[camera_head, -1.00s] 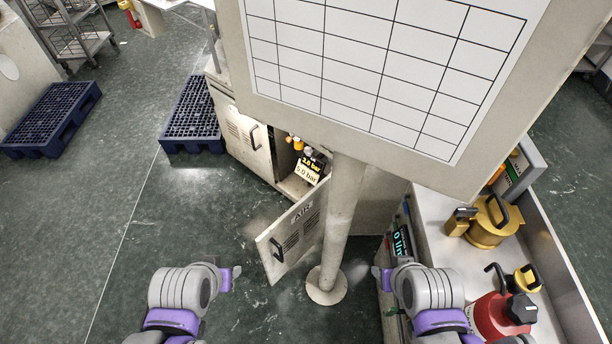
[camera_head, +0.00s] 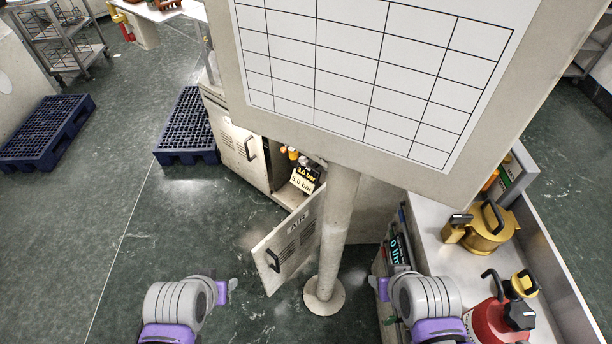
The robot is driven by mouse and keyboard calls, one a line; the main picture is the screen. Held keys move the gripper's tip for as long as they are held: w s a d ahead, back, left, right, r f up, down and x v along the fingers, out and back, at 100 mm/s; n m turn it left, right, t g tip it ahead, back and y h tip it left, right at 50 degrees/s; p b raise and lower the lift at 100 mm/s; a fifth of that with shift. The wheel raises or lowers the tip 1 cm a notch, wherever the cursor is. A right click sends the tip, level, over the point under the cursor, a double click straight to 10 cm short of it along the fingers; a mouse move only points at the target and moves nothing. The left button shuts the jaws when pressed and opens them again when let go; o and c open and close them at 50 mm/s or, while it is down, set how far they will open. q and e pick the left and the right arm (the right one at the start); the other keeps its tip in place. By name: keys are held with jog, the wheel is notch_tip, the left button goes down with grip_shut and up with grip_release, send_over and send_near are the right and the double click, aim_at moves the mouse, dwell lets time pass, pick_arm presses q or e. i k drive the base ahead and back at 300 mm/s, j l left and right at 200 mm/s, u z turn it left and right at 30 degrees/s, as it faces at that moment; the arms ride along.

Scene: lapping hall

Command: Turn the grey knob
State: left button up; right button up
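I cannot make out the grey knob in the head view. An open cabinet (camera_head: 232,145) stands at the centre, its door marked AIR (camera_head: 291,245) swung out toward me. Inside it are small yellow and orange fittings, a dark 3.0 bar display (camera_head: 306,172) and a pale 5.0 bar label (camera_head: 302,182). My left gripper (camera_head: 232,288) is low in the view, to the left of the door and apart from it. My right gripper (camera_head: 375,284) is low, to the right of the post, near the bench front. Neither visibly holds anything; their finger openings are unclear.
A large gridded board (camera_head: 370,75) on a post (camera_head: 337,235) partly blocks the cabinet. At right, a bench (camera_head: 440,240) carries a brass-coloured vessel (camera_head: 484,232) and a red canister (camera_head: 490,325). Blue pallets (camera_head: 45,130) lie at left.

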aim_at(303, 159)
jog(key=i+j, duration=0.15)
jog(key=j, duration=0.25)
jog(key=i+j, duration=0.15)
jog(key=j, duration=0.25)
jog(key=i+j, duration=0.15)
jog(key=j, duration=0.3)
jog(key=i+j+z, duration=0.1)
jog(key=j, duration=0.3)
jog(key=i+j, duration=0.2)
jog(key=j, duration=0.2)
jog(key=i+j, duration=0.1)
jog(key=j, duration=0.3)
